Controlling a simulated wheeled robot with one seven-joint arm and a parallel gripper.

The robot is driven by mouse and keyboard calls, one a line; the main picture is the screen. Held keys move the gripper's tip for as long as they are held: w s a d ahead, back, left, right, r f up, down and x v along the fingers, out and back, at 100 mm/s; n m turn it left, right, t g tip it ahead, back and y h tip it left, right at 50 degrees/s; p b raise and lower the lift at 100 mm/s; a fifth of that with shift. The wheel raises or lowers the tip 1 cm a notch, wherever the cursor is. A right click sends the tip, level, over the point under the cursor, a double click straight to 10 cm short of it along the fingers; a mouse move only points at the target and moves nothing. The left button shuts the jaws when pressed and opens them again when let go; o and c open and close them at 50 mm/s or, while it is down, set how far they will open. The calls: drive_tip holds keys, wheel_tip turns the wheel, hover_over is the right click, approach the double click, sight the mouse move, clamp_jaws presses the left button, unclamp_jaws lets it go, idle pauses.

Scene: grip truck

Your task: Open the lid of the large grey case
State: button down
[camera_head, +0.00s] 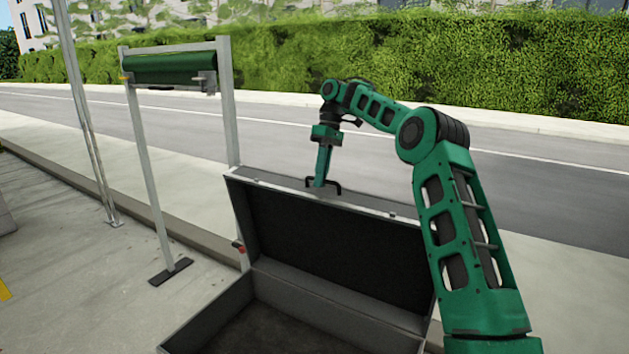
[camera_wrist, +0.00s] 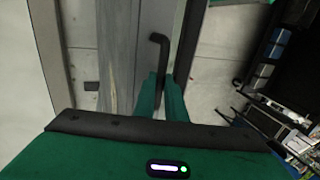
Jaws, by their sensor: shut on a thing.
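The large grey case (camera_head: 225,312) stands at the bottom middle of the head view. Its lid (camera_head: 330,235) is raised and stands steeply up at the back, showing a dark lining. The inside of the case looks empty where I can see it. A black handle (camera_head: 337,187) sits at the lid's top edge. My gripper (camera_head: 320,183) points down at the handle and is shut on it. In the wrist view the green fingers (camera_wrist: 160,95) are closed around the black handle (camera_wrist: 157,62), beside the grey lid edge (camera_wrist: 118,60).
A metal frame with a rolled green cloth (camera_head: 170,68) stands behind and left of the case, its foot (camera_head: 170,271) on the pavement. A thin pole (camera_head: 80,100) is farther left. A road and hedge (camera_head: 480,70) lie behind. Shelves with goods (camera_wrist: 275,75) show right in the wrist view.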

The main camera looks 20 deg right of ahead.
drive_tip(key=c, duration=1.8)
unclamp_jaws()
drive_tip(key=shift+w+a+f, duration=0.1)
drive_tip(key=shift+w+f, duration=0.05)
drive_tip(key=shift+f, duration=0.15)
drive_tip(key=shift+r, duration=0.1)
